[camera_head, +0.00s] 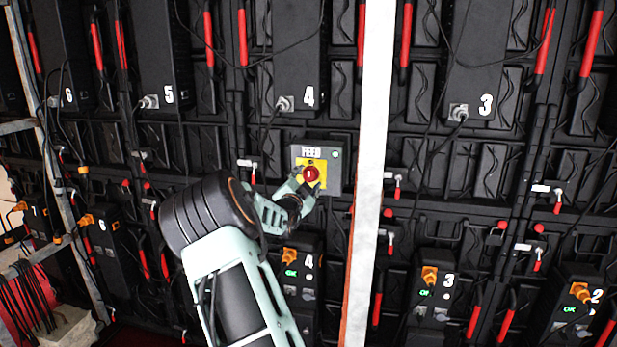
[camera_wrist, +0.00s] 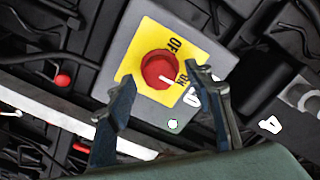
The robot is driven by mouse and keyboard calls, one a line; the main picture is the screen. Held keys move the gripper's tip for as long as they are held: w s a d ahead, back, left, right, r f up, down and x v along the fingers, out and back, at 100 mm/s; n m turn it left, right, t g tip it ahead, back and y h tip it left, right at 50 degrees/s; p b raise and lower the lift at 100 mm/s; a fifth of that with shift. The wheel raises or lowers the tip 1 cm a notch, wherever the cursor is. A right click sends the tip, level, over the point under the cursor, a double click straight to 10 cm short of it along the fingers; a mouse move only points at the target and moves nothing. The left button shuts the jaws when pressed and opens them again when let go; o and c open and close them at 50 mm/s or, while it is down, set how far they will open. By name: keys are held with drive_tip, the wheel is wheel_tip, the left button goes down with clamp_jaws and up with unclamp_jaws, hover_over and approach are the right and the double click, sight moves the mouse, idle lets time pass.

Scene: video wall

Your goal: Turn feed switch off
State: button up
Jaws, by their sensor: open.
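The feed switch is a red round knob (camera_head: 310,174) on a yellow plate, set on a grey box (camera_head: 334,178) marked FEED. In the wrist view the red knob (camera_wrist: 159,70) sits on the yellow plate (camera_wrist: 205,53) with OFF and ON printed on it. The knob's white mark points towards ON. A small green light (camera_wrist: 173,124) shows on the box. My gripper (camera_head: 308,185) is open in front of the box. In the wrist view its two fingers (camera_wrist: 160,85) stand apart on either side of the knob's lower part; I cannot tell whether they touch it.
A white upright post (camera_head: 372,130) stands just right of the feed box. Black panels with red handles, hanging cables and numbered black units (camera_head: 284,60) surround it. Lower units (camera_head: 432,290) carry orange plugs and green OK lights. Red-tipped levers (camera_head: 388,230) stick out nearby.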

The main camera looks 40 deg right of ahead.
drive_tip(key=shift+x, duration=0.85)
drive_tip(key=c, duration=1.2)
